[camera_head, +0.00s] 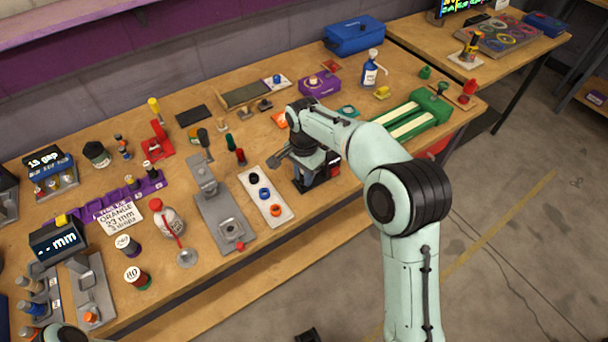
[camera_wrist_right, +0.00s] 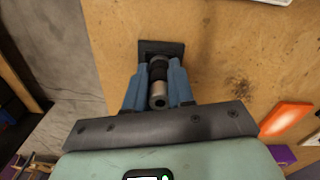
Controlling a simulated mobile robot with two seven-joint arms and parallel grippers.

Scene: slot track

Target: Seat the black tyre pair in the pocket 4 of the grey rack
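A pale tray (camera_head: 281,220) in the head view holds a black ring-shaped piece (camera_head: 254,178), a blue one and an orange one in a row. The black one looks like the tyre pair. A grey fixture (camera_head: 212,205) stands left of the tray; I cannot tell whether it is the rack, and no pocket numbers are readable. My right gripper (camera_wrist_right: 158,82) is just right of the tray. In the wrist view its blue fingers are closed around a grey-and-black cylindrical piece (camera_wrist_right: 157,92), with a dark plate (camera_wrist_right: 160,46) beyond it.
An orange card (camera_wrist_right: 288,117) lies beside the gripper. A bottle (camera_head: 168,218) and several jars crowd the left. Another grey holder (camera_head: 90,285) stands at the lower left. The bench's front edge is close.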

